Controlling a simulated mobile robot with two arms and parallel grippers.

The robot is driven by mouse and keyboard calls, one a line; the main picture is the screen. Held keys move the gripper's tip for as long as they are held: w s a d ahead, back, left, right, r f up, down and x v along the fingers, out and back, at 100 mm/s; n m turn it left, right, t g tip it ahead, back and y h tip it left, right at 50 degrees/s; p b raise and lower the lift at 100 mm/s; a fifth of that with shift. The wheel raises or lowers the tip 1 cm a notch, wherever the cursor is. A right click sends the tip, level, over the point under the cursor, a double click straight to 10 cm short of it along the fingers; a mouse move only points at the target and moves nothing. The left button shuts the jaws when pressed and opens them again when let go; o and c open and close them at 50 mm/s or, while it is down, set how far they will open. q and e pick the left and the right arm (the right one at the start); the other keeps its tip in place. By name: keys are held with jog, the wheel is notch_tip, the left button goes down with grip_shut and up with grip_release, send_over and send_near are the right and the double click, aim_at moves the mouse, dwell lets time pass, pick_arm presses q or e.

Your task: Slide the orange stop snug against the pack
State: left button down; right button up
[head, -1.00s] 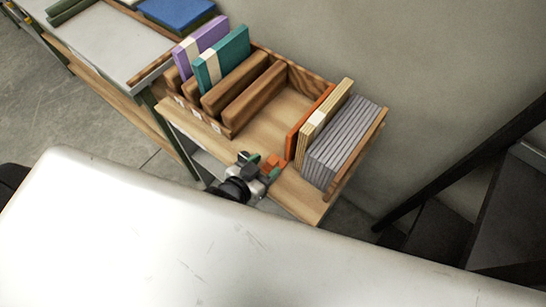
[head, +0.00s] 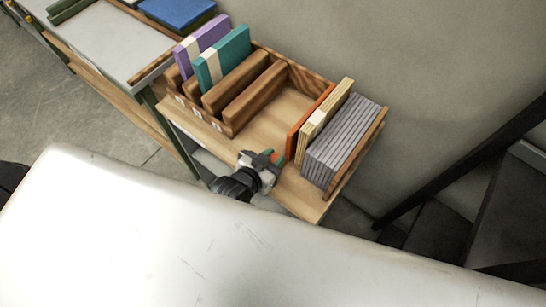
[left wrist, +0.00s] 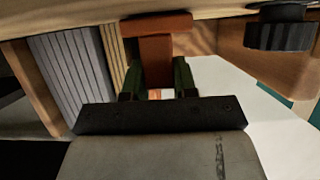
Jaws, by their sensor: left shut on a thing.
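The orange stop (head: 309,118) is a thin upright plate on the wooden shelf, with an orange handle block on its near side. A cream pack with a pale band (head: 326,121) stands just right of it, against a stack of grey packs (head: 345,141). The stop is very close to the cream pack; I cannot tell whether they touch. My left gripper (head: 272,158) is shut on the stop's handle. In the left wrist view the orange handle (left wrist: 156,60) sits between the dark green fingers (left wrist: 158,78), with the grey packs to the left. My right gripper is not in view.
A wooden divided rack (head: 232,127) holding a purple pack (head: 187,50) and a teal pack (head: 228,55) stands left of the stop. Bare shelf (head: 262,131) lies between. A wooden end board (head: 360,157) closes the right. A white surface (head: 150,230) fills the foreground.

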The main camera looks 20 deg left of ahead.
pick_arm(q)
jog(key=shift+s+d+r+p, duration=0.1)
jog(key=shift+s+d+p, duration=0.1)
jog(key=shift+d+p, duration=0.25)
jog(key=shift+s+d+p, duration=0.15)
jog(key=shift+d+p, duration=0.1)
jog(key=shift+d, duration=0.4)
jog(key=c, duration=0.9)
grip_release()
jog(key=shift+s, duration=0.1)
jog(key=b+v, duration=0.1)
jog(key=v, duration=0.9)
jog(key=shift+s+r, duration=0.1)
jog(key=shift+s, duration=0.2)
